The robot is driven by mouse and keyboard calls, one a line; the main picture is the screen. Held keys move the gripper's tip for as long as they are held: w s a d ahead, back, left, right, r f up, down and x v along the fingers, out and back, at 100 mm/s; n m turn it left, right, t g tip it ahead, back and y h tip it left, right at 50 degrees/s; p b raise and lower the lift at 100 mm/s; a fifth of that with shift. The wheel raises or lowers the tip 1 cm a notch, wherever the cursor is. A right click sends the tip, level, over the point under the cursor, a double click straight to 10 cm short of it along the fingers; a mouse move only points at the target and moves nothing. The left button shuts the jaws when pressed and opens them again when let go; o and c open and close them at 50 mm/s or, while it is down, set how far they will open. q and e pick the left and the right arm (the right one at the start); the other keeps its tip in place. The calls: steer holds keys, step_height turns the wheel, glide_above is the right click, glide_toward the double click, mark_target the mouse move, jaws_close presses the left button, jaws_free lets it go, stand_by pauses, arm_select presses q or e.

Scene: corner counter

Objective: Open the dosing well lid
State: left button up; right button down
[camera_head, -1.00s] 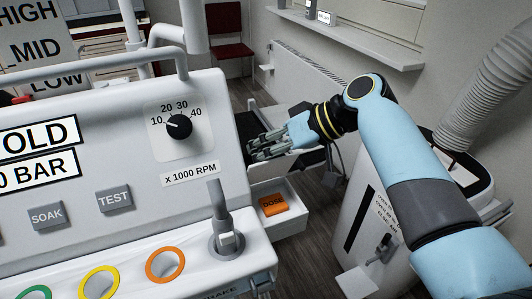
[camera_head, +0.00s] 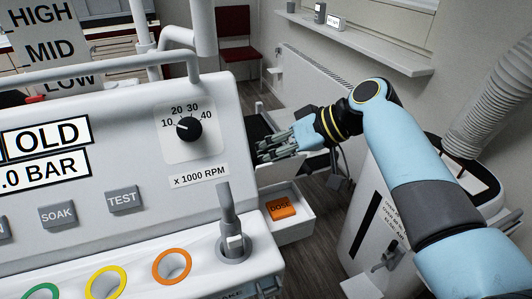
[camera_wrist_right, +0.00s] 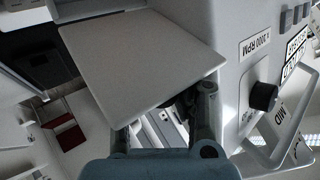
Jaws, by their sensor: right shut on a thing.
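A flat grey square plate, which looks like the dosing well lid (camera_wrist_right: 140,60), fills the upper middle of the right wrist view beside the console's side. My right gripper (camera_head: 264,148) is just right of the console in the head view, above an open white tray. In the right wrist view, the fingers of my right gripper (camera_wrist_right: 182,102) meet at the plate's near edge and are shut on it. The plate hides part of the fingertips. The well's inside cannot be made out. My left gripper is not in view.
The white tray (camera_head: 300,222) holds an orange block marked DOSE (camera_head: 281,208). The console has a speed knob (camera_head: 188,129), a lever (camera_head: 231,225) and coloured rings along its front. A white cabinet (camera_head: 365,225) stands under my right arm. A red chair (camera_head: 236,50) is at the back.

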steer(key=shift+w+d+r, duration=0.25)
steer(key=shift+w+r, duration=0.2)
steer(key=shift+r, duration=0.1)
steer(key=c, duration=1.2)
jaws_free()
steer(key=shift+s+d, duration=0.15)
steer(key=shift+d, duration=0.2)
steer(key=shift+o, duration=1)
steer(key=shift+f, duration=0.15)
steer(key=shift+s+a, duration=0.1)
steer(key=shift+a, duration=0.1)
steer(key=v, duration=1.2)
steer(key=shift+f, duration=0.15)
